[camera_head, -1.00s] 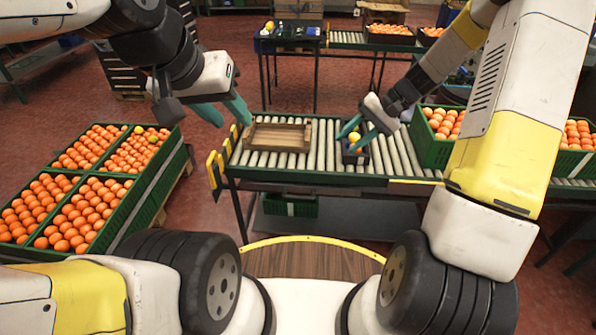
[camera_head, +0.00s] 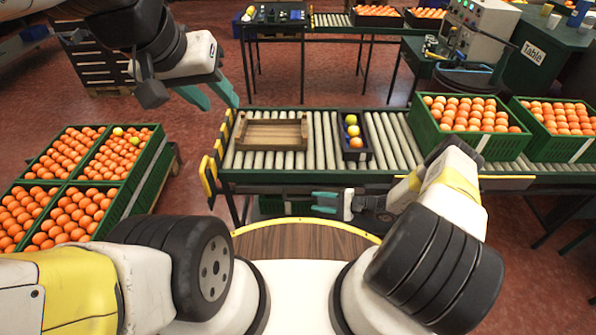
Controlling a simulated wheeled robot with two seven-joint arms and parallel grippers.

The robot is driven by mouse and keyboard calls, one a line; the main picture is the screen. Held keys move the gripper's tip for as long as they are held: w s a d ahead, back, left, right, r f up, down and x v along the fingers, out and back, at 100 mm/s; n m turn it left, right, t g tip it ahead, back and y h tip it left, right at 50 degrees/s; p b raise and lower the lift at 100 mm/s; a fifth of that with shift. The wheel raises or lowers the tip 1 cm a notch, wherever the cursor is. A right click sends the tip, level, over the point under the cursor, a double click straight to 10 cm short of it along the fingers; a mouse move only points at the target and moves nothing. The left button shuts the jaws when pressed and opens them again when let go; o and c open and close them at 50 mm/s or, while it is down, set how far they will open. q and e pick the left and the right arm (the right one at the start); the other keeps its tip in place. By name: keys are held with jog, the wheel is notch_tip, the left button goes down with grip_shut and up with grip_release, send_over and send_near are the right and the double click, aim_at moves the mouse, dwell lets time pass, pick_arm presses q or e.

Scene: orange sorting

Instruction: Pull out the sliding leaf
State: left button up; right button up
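A thin yellow strip (camera_head: 507,177) runs along the front edge of the roller conveyor (camera_head: 270,176), right of my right forearm. It may be the edge of the sliding leaf, but I cannot tell. My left gripper (camera_head: 222,98) is open and empty, raised near the conveyor's back left corner.
A wooden tray (camera_head: 272,132) and a dark box (camera_head: 356,153) with several fruits stand on the rollers. A brown round-edged surface (camera_head: 300,240) lies close in front of me.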

aim_at(305, 201)
jog(key=x, duration=0.8)
jog(key=shift+f, duration=0.15)
grip_shut()
dwell(1.2)
